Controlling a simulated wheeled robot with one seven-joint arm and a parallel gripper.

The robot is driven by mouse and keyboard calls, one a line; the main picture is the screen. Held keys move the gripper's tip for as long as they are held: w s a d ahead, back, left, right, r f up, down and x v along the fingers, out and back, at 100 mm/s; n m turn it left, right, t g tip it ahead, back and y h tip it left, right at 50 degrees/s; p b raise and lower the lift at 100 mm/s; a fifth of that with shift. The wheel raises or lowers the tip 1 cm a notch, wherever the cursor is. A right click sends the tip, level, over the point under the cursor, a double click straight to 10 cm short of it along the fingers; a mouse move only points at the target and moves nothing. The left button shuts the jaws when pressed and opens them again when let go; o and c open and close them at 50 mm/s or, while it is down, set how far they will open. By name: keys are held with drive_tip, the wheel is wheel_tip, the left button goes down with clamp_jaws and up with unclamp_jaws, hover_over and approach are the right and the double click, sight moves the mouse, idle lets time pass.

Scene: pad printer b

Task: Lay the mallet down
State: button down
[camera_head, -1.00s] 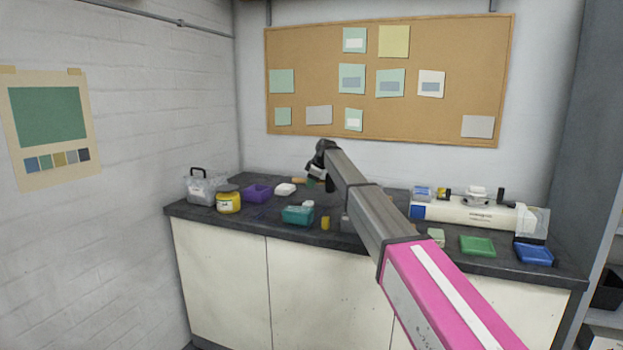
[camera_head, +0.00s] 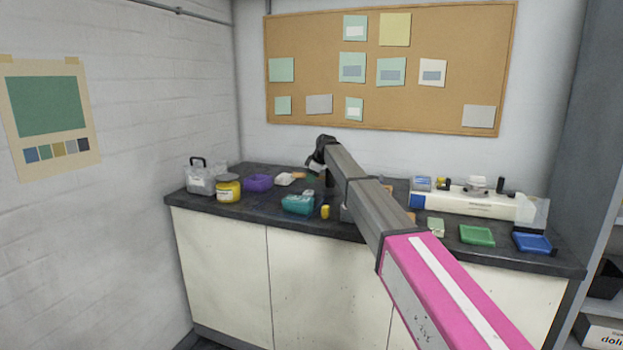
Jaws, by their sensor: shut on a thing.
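My gripper (camera_head: 315,171) is at the back middle of the dark counter, low over its surface, seen small and partly hidden by my own arm. It is shut on the mallet. A short tan piece, seemingly the mallet's handle (camera_head: 299,175), sticks out to the left of the gripper. The rest of the mallet is hidden or too small to make out. I cannot tell whether the mallet touches the counter (camera_head: 262,212).
Left of the gripper are a white block (camera_head: 284,179), a purple tray (camera_head: 258,183), a yellow jar (camera_head: 228,188) and a clear bin (camera_head: 201,180). In front are a teal box (camera_head: 298,205) and a small yellow piece (camera_head: 325,212). A white machine (camera_head: 470,203) stands right.

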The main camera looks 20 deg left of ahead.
drive_tip(key=shift+f, duration=0.5)
drive_tip(key=c, duration=1.2)
unclamp_jaws()
drive_tip(key=shift+o, duration=0.2)
drive_tip(key=shift+v, duration=1.5)
drive_tip(key=o, duration=0.6)
drive_tip(key=shift+c, duration=0.2)
drive_tip(key=shift+d+r, duration=0.1)
drive_tip(key=shift+r, duration=0.05)
